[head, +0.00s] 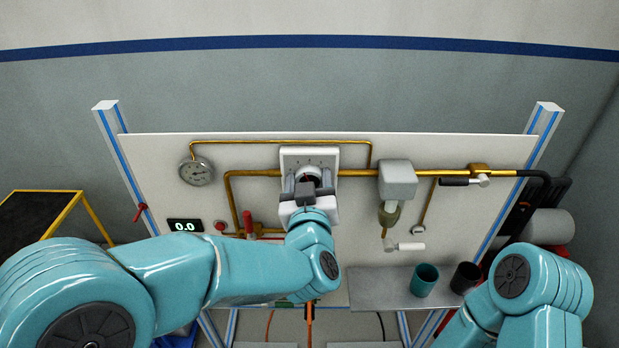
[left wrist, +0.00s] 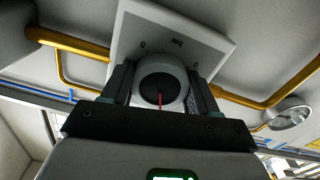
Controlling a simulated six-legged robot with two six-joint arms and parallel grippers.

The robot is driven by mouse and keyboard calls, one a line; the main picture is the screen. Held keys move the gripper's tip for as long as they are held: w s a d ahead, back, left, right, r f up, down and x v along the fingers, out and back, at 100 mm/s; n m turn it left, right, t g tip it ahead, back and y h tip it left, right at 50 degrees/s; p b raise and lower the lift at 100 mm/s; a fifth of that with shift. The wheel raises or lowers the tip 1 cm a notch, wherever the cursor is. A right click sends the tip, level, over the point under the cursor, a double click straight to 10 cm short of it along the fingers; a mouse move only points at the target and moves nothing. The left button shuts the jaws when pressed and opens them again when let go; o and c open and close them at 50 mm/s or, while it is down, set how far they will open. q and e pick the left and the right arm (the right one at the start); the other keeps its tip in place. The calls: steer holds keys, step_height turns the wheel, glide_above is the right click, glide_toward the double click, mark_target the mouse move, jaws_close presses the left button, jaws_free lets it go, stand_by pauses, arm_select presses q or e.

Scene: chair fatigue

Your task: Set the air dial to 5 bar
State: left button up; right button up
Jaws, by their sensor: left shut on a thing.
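The air dial is a round knob (head: 308,174) on a white square plate (head: 311,155) on the upright panel. In the left wrist view the knob (left wrist: 171,72) is pale with a dark face and a red pointer line (left wrist: 161,101). Its plate (left wrist: 190,38) reads "bar", "8" and "0", upside down. My left gripper (head: 307,186) is shut on the knob, one finger on each side, as the left wrist view (left wrist: 160,88) shows. The setting under the pointer cannot be read. My right gripper is out of view; only its arm shows at lower right.
A digital display (head: 185,226) reads 0.0. A round gauge (head: 196,172) is at the panel's left. Brass pipes (head: 260,173) run beside the dial; a grey filter unit (head: 397,180) is to its right. A teal cup (head: 424,280) and a dark cup (head: 465,278) stand below right.

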arm_select(q)
steer(key=m+p, duration=0.1)
steer(key=m, duration=0.4)
steer(key=shift+m, duration=0.3)
steer(key=m+p, duration=0.1)
steer(key=m, duration=0.4)
steer(key=shift+m+p, duration=0.3)
steer(key=o, duration=1.1)
steer(key=shift+c, duration=0.2)
steer(key=shift+s, duration=0.1)
steer(key=s+b, duration=0.4)
steer(key=s, duration=1.2)
steer(key=shift+s, duration=0.15)
